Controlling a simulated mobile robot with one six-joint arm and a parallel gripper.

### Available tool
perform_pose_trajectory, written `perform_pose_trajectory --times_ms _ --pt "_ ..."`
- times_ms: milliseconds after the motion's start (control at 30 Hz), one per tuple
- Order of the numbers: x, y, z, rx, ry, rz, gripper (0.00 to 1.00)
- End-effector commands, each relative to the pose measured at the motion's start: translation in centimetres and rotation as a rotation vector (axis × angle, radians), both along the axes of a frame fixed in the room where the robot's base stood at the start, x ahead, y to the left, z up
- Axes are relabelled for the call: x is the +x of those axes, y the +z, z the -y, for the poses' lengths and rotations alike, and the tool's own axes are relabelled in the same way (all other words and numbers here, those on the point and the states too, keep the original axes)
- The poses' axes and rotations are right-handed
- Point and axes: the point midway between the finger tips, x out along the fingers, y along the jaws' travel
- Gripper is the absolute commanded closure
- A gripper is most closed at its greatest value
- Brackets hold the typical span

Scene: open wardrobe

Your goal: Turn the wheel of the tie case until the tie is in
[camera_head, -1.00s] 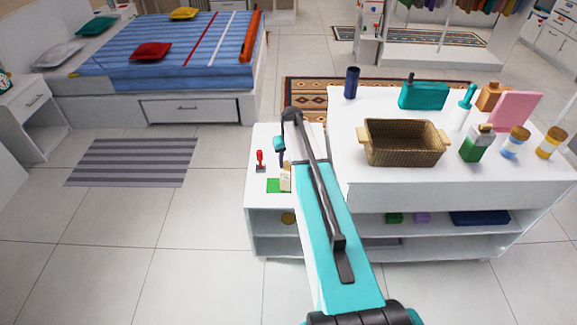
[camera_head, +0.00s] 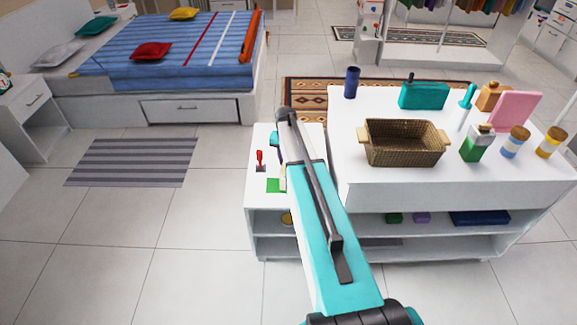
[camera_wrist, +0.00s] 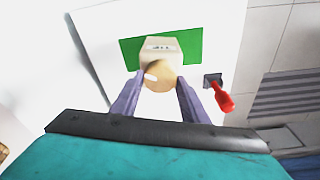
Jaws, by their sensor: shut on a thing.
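The tie case is a cream box (camera_wrist: 161,47) with a dark slot mark on its top, on a green mat (camera_wrist: 190,45). A round tan wheel (camera_wrist: 162,72) with a pale patch is on its near side. My gripper (camera_wrist: 158,80) is shut on the wheel, one purple-grey finger on each side. In the head view the case (camera_head: 283,184) is a thin cream strip beside my arm, on the green mat (camera_head: 272,186); my arm hides most of it. I cannot make out the tie in either view.
A red lever-like object (camera_wrist: 223,98) on a dark square base stands close to the right finger in the wrist view; it also shows in the head view (camera_head: 260,158). A wicker basket (camera_head: 403,158) and several bottles stand on the higher white top at right.

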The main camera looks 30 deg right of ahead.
Motion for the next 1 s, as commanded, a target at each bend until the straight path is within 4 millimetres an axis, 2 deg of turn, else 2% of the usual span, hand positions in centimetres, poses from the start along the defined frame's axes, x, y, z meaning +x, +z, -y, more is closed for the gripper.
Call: perform_pose_trajectory --times_ms 267,533,567,633,1000 --pt "0.03 0.00 0.06 -0.001 -0.144 0.000 0.78" --pt "-0.01 0.00 0.07 -0.002 -0.157 0.000 0.78" --pt "-0.02 0.00 0.08 -0.001 -0.157 0.000 0.58" --pt "-0.02 0.01 0.07 -0.001 -0.157 0.000 0.48" --pt "-0.02 0.00 0.04 0.000 -0.156 -0.001 0.48"
